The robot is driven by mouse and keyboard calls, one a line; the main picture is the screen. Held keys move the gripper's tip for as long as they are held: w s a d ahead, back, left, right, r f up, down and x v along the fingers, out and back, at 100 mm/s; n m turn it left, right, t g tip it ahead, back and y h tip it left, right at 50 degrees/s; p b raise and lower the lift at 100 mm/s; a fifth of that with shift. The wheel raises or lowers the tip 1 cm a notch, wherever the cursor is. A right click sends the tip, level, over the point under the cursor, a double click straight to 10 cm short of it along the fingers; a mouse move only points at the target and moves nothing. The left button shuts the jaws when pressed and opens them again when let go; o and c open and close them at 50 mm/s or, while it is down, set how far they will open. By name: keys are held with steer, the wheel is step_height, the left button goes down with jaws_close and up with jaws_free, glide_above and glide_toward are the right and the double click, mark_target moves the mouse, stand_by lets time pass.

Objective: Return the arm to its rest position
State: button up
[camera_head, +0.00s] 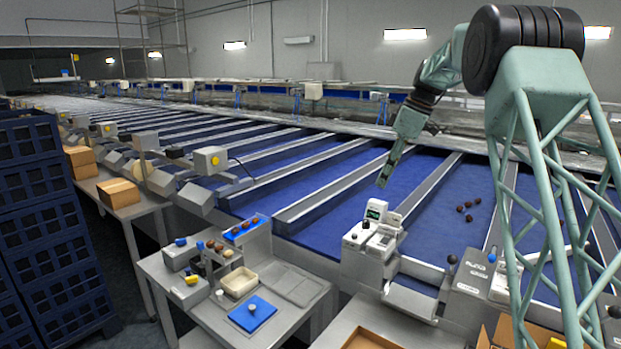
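My gripper (383,178) hangs at the end of my green arm, right of the picture's middle. It points down over a blue sorting lane, above and apart from the white weighing device with a small green screen (376,209). The fingers appear narrow and close together, but they are too small to tell whether they are open or shut. I see nothing clearly held between them.
Several dark dates (468,207) lie on a blue lane to the right. A steel side table (300,285) carries a cream tray (239,282) and a blue mat (262,318). Stacked blue crates (45,225) stand at left. Cardboard boxes (118,192) sit on a bench.

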steer(key=s+a+r+m+h+b, duration=0.15)
steer(key=s+r, duration=0.25)
steer(key=s, duration=0.8)
steer(key=s+a+r+m+t, duration=0.1)
steer(key=s+r+m, duration=0.25)
steer(key=s, duration=0.75)
steer(key=s+a+r+m+h+b, duration=0.15)
steer(key=s+r, duration=0.25)
steer(key=s, duration=0.8)
steer(key=s+f+m, duration=0.2)
steer(key=s+f, duration=0.2)
steer(key=s, duration=0.8)
steer(key=s+f+m+t+b, duration=0.1)
steer(key=s+f, duration=0.3)
steer(key=s, duration=0.7)
steer(key=s+f+m, duration=0.3)
steer(key=s+f, duration=0.1)
steer(key=s, duration=0.8)
steer(key=shift+s+d+f+t+h, duration=0.25)
steer(key=shift+s+f+t+h, duration=0.05)
steer(key=shift+f+t, duration=0.1)
steer(key=shift+m, duration=0.25)
